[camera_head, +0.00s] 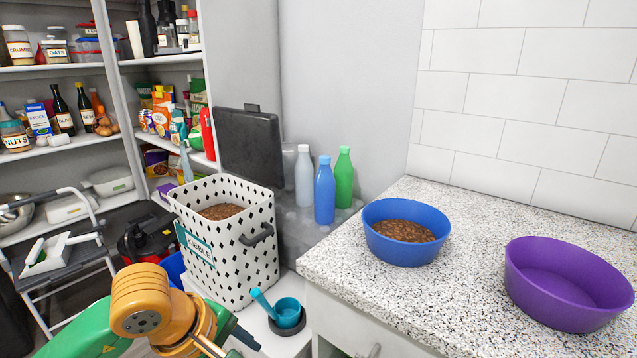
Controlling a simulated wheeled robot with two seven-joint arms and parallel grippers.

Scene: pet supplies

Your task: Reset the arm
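My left arm, green and orange, comes in at the bottom left. Dark parts at its end, likely my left gripper (240,336), show beside the teal scoop (287,309); its fingers are mostly hidden, so I cannot tell if it is open. The scoop sits on a round black base on a low white surface, its handle pointing up left. It looks apart from the gripper. My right arm and gripper are not in view.
A white kibble bin (230,262) with its black lid (250,147) raised stands behind the scoop. The speckled counter (390,298) holds a blue bowl (400,252) of kibble and an empty purple bowl (560,290). Bottles (325,190) stand behind; shelves and a step stool (50,255) are left.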

